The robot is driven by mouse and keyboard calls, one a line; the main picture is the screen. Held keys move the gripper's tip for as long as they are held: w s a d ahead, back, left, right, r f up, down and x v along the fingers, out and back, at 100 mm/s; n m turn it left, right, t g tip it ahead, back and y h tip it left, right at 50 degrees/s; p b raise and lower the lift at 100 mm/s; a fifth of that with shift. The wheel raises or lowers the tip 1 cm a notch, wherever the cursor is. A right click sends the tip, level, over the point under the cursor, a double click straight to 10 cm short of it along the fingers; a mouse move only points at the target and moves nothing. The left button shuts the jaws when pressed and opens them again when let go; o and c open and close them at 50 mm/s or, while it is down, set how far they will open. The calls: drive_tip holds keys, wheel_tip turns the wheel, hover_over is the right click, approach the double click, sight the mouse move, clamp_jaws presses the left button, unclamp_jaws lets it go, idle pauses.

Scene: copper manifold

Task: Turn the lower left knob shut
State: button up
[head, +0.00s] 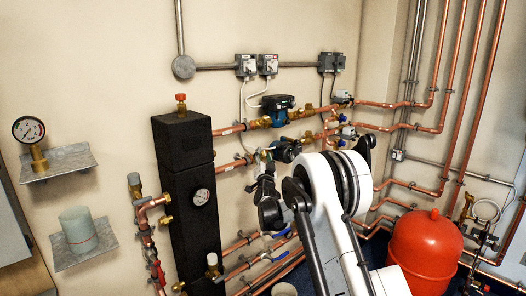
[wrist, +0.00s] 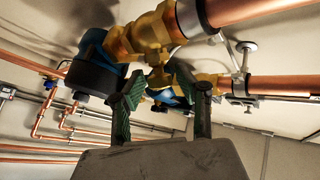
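In the wrist view, my gripper (wrist: 165,97) points up at the pipework, with its two dark, green-padded fingers well apart. Brass fittings (wrist: 150,38) and a small blue part (wrist: 168,97) show behind and between the fingertips. The blue part may be the knob, but I cannot tell. No grip on it shows. A dark pump body (wrist: 95,72) with blue is beside the left finger. In the head view, my gripper (head: 264,178) is left of the lower pump (head: 285,151), by the lower copper line. My arm hides part of that line, and I cannot make out the lower left knob there.
A black column (head: 190,200) with a gauge stands left of my gripper. The upper pump (head: 278,110) is above it. A red tank (head: 425,250) stands at right. Copper pipes (wrist: 285,85) crowd the wrist view's right side.

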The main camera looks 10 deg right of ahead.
drive_tip(key=shift+x, duration=1.9)
clamp_jaws()
